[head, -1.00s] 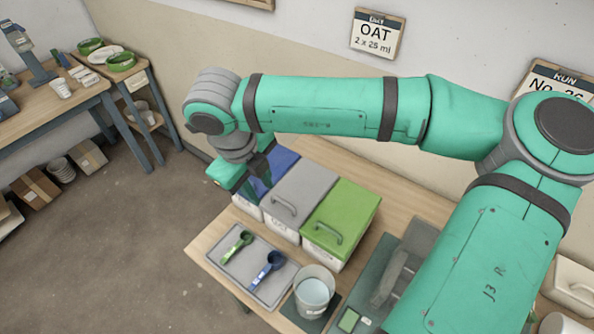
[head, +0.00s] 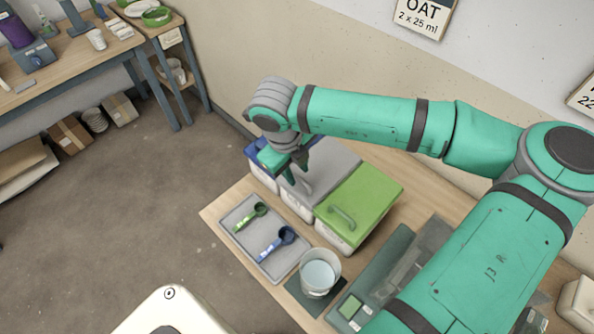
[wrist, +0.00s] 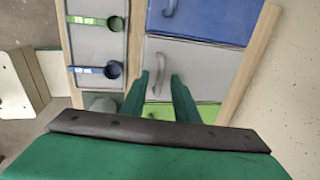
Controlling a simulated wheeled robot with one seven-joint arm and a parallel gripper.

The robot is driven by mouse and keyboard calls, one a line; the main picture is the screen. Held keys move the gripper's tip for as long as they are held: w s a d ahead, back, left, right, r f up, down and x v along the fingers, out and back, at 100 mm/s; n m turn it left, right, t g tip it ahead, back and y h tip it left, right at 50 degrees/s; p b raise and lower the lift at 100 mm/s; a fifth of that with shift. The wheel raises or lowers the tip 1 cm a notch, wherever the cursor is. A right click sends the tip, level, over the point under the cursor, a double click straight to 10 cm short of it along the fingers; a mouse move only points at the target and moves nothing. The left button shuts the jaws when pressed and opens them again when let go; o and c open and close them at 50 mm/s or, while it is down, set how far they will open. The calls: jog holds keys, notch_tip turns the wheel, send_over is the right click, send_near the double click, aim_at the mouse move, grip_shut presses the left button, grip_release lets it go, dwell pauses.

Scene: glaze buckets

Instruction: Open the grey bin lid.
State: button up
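The grey bin lid (head: 331,166) is closed, between the blue bin and the green bin. It also shows in the wrist view (wrist: 200,68). Its grey handle (wrist: 161,72) is near the front edge of the lid. My gripper (head: 293,181) is over the front part of the grey lid and hides part of the handle in the head view. In the wrist view my gripper (wrist: 164,76) has its two fingers apart, with the handle showing between the tips. I cannot tell whether the fingers touch the handle.
The green bin lid (head: 365,200) and blue bin lid (wrist: 203,18) are closed on either side. In front lies a grey tray (head: 240,213) with a green scoop (head: 252,217) and a blue scoop (head: 277,243). A bucket (head: 320,272) stands nearby. A wall is behind.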

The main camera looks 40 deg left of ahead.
jog(key=shift+w+f, duration=0.1)
jog(key=shift+f, duration=0.4)
grip_shut()
